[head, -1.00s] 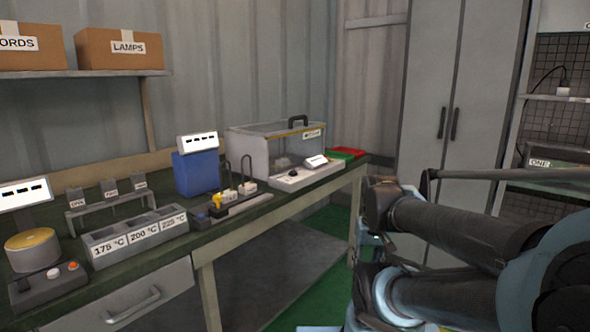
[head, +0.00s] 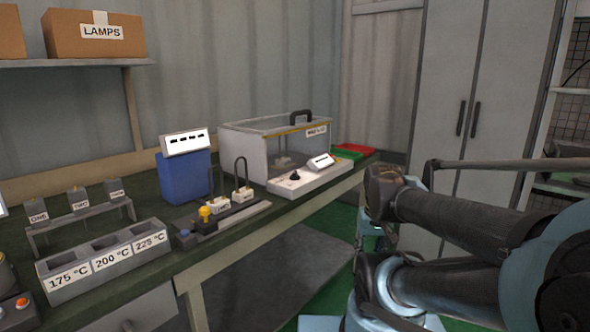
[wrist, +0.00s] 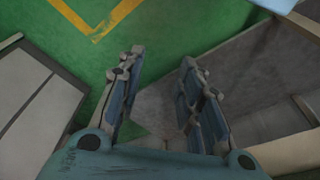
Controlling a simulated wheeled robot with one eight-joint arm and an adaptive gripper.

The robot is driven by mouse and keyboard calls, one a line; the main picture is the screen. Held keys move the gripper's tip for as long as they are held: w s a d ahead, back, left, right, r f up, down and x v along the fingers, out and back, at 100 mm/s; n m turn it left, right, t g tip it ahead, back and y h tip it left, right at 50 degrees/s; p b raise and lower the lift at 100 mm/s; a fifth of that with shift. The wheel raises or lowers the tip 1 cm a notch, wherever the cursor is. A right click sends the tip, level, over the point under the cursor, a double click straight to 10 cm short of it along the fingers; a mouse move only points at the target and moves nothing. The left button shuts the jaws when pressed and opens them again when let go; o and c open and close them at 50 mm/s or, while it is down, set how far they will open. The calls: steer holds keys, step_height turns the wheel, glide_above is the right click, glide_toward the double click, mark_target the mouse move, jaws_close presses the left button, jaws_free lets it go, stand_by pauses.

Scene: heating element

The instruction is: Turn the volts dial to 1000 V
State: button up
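A white control panel (head: 310,178) stands on the bench in front of a clear-sided box in the head view. A small black dial (head: 295,176) sits on its left part, and a small display (head: 321,161) is tilted up behind it. I take this dial for the volts dial; its markings and the display's reading are too small to read. In the wrist view my gripper (wrist: 158,72) is open and empty, its two fingers apart above the floor. The dial is not in the wrist view. My arm fills the right of the head view, away from the panel.
The clear-sided box (head: 278,148) has a black handle on top. A blue unit (head: 184,178) with a display, a yellow-knobbed fixture (head: 206,214) and a temperature-labelled tray (head: 105,262) stand along the bench. Red and green trays (head: 352,151) lie at its far end. Grey cabinets (head: 460,100) stand behind.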

steer(key=shift+o, duration=0.8)
steer(key=o, duration=0.4)
steer(key=shift+s+r, duration=0.1)
steer(key=shift+r, duration=0.85)
steer(key=shift+c, duration=0.2)
step_height(320, 180, up, 29)
steer(key=n+g, duration=0.2)
steer(key=n, duration=1.4)
glide_above(295, 171)
steer(key=f, duration=1.6)
steer(key=shift+s+f, duration=0.25)
steer(key=shift+f, duration=0.05)
steer(key=shift+c, duration=0.2)
steer(key=c, duration=1)
